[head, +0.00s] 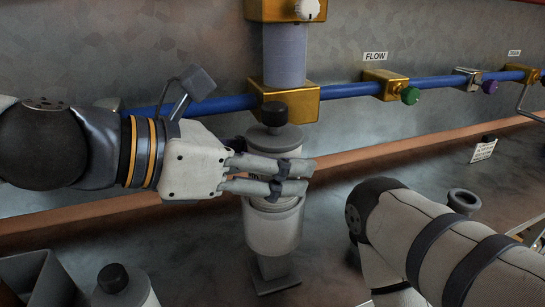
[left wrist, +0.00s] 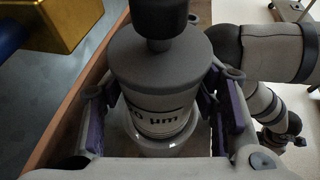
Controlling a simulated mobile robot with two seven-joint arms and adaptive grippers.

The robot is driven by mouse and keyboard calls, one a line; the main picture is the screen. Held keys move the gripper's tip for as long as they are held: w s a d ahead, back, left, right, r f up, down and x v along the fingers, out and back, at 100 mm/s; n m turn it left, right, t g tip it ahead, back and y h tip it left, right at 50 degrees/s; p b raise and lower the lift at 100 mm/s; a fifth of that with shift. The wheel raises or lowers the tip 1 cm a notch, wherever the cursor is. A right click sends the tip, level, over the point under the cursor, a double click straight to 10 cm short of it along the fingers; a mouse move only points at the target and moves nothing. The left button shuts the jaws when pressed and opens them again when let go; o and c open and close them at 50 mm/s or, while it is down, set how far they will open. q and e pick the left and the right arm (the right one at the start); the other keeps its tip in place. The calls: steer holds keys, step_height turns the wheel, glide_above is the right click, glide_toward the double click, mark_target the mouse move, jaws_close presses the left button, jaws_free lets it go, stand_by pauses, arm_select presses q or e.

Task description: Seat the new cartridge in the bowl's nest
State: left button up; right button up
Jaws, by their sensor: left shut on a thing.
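The cartridge (head: 274,137) is white with a grey cap and a black knob. It stands about upright, and its label ending in "µm" shows in the left wrist view (left wrist: 162,110). My left gripper (head: 292,178) is shut around its side, with a finger on either side in the left wrist view (left wrist: 168,112). The pale bowl (head: 272,232) is directly below, on a grey stand. The cartridge's lower end appears at or within the bowl's rim. The nest inside is hidden, so I cannot tell how deep it sits. My right gripper is not clear.
A gold block (head: 297,97) on the blue pipe (head: 345,90) is close behind the cartridge's knob. Another black-knobbed cartridge (head: 122,290) and a grey bin (head: 38,275) are at front left. My right arm (head: 430,235) occupies the front right.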

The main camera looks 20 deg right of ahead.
arm_select(q)
steer(key=shift+f, duration=0.4)
arm_select(e)
steer(key=shift+f, duration=0.1)
arm_select(q)
steer(key=o, duration=1.2)
steer(key=shift+r, duration=0.15)
steer(key=shift+s+a+r+p, duration=0.1)
steer(key=shift+a+r+p, duration=0.2)
steer(key=shift+a+r, duration=0.55)
steer(key=p+v, duration=0.2)
steer(key=v, duration=0.8)
arm_select(e)
steer(key=shift+t, duration=0.7)
steer(key=w+r, duration=0.3)
steer(key=shift+w+r, duration=0.3)
steer(key=shift+r, duration=0.1)
